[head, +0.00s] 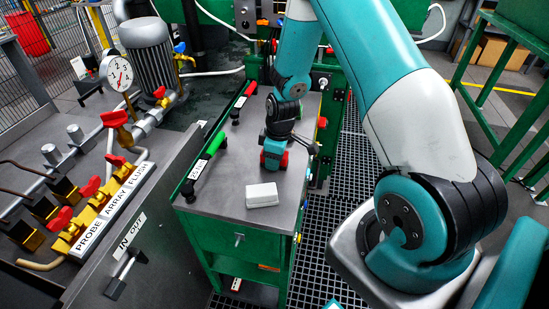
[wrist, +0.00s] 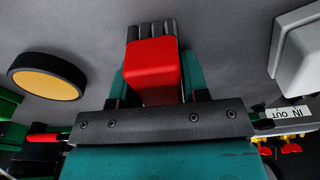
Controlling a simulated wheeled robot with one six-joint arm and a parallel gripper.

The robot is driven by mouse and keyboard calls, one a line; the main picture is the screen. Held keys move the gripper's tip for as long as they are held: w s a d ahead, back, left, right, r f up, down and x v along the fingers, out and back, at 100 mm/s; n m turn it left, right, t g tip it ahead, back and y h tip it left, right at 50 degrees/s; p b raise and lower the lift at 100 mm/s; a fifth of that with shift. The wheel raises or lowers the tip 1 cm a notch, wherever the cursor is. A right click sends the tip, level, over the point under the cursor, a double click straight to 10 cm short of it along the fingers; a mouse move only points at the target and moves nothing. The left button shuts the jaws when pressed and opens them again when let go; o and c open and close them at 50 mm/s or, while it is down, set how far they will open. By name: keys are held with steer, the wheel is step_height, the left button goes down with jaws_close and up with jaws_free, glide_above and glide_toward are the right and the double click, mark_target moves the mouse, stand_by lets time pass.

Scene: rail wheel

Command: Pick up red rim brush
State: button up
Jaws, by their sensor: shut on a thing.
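The red rim brush (wrist: 152,70) is a red block with dark bristles at its far end. It sits between the teal fingers of my gripper (wrist: 152,82) in the wrist view, and the jaws are shut on it. In the head view my gripper (head: 274,155) points down at the grey top of the green cart (head: 228,182). Red parts of the brush (head: 283,160) show beside the fingers there. I cannot tell whether the brush touches the cart top.
A white block (head: 262,195) lies in front of my gripper and shows in the wrist view (wrist: 300,50). A green-handled tool (head: 214,146) lies along the cart's left edge. A black disc with an orange face (wrist: 47,78) is nearby.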

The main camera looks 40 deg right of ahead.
step_height(320, 180, up, 20)
steer(key=shift+b, duration=0.35)
steer(key=shift+o, duration=0.5)
stand_by(1.2)
